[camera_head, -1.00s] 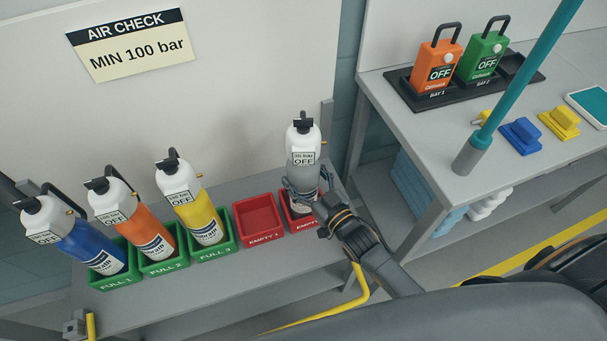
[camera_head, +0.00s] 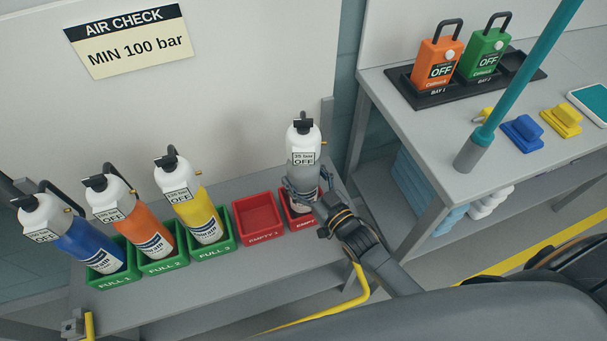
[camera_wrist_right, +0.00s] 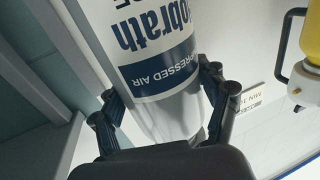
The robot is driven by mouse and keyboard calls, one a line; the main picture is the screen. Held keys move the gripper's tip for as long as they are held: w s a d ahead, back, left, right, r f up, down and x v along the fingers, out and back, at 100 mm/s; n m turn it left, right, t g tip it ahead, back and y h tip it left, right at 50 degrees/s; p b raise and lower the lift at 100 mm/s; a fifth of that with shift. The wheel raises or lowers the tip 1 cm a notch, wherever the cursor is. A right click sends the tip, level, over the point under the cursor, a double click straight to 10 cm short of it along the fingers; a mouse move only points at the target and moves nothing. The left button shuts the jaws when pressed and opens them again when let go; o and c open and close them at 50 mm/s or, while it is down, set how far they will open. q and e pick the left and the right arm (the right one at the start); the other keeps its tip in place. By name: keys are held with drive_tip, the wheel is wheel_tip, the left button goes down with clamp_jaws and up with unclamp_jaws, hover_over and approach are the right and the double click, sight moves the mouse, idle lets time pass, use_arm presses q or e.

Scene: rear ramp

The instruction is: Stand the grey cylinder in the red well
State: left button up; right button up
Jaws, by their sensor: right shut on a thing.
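The grey cylinder (camera_head: 303,163) with a white top and a small label reading OFF stands upright at the right red well (camera_head: 291,222), whose label is partly hidden by my gripper. Its foot is at or in that well; I cannot tell whether it rests on the floor of it. My right gripper (camera_head: 306,190) is shut on the grey cylinder's lower body. In the right wrist view its fingers flank the cylinder (camera_wrist_right: 160,65). The left red well (camera_head: 258,217), marked EMPTY 1, is empty. My left gripper is not in view.
Blue (camera_head: 83,243), orange (camera_head: 141,222) and yellow (camera_head: 195,202) cylinders stand tilted-looking in green wells to the left. The shelf front is clear.

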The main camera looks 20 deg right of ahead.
drive_tip(key=o, duration=1.9)
drive_tip(key=shift+r, duration=0.35)
drive_tip(key=shift+c, duration=0.2)
drive_tip(key=shift+f, duration=0.15)
drive_tip(key=v, duration=1.2)
drive_tip(key=shift+f, duration=0.1)
